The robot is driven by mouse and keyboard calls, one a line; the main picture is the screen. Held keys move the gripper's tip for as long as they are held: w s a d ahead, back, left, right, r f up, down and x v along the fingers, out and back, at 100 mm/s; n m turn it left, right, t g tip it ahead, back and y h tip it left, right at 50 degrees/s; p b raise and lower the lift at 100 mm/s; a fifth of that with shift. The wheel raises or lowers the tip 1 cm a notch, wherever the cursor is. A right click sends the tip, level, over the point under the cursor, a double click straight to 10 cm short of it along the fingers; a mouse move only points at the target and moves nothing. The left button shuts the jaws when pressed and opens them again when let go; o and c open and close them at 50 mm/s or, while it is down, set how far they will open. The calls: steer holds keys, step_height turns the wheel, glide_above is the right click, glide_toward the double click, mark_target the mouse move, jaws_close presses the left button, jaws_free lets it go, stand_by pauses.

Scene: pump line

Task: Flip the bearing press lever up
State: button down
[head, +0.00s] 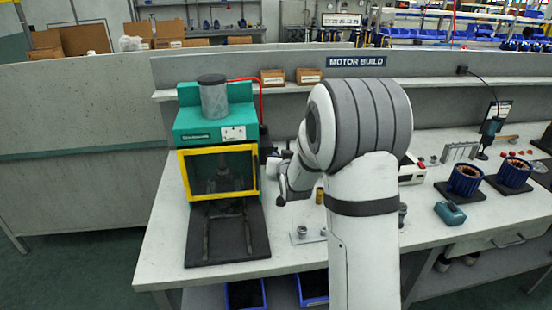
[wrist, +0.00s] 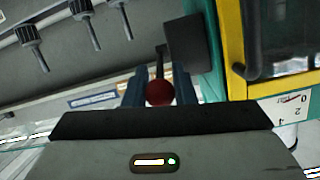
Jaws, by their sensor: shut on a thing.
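The bearing press (head: 217,125) is a green machine with a yellow-framed window, a grey cylinder on top and a dark base plate. In the wrist view its green side and yellow frame (wrist: 232,45) fill the right. The press lever is a thin dark rod (wrist: 160,62) with a red ball knob (wrist: 159,93), beside a dark block on the press's side. My gripper (wrist: 160,84) has its two blue-grey fingers closed around the knob. In the head view my gripper (head: 283,190) is at the press's right side, partly behind my arm, and the knob is hidden.
The grey-white bench (head: 300,260) carries a small plate with metal parts (head: 308,235) right of the press. Blue motor stators (head: 465,180) and a teal tool (head: 450,213) lie farther right. A shelf ledge with small cartons (head: 308,76) runs behind.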

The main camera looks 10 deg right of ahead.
steer(key=shift+w+r+g, duration=0.2)
steer(key=shift+r+g, duration=0.3)
steer(key=shift+r, duration=0.05)
steer(key=shift+w+b, duration=0.1)
steer(key=shift+b, duration=0.35)
steer(key=shift+r, duration=0.45)
steer(key=shift+w, duration=0.1)
steer(key=c, duration=1.2)
jaws_free()
steer(key=shift+f, duration=0.15)
steer(key=b+v, duration=0.1)
steer(key=v, duration=0.7)
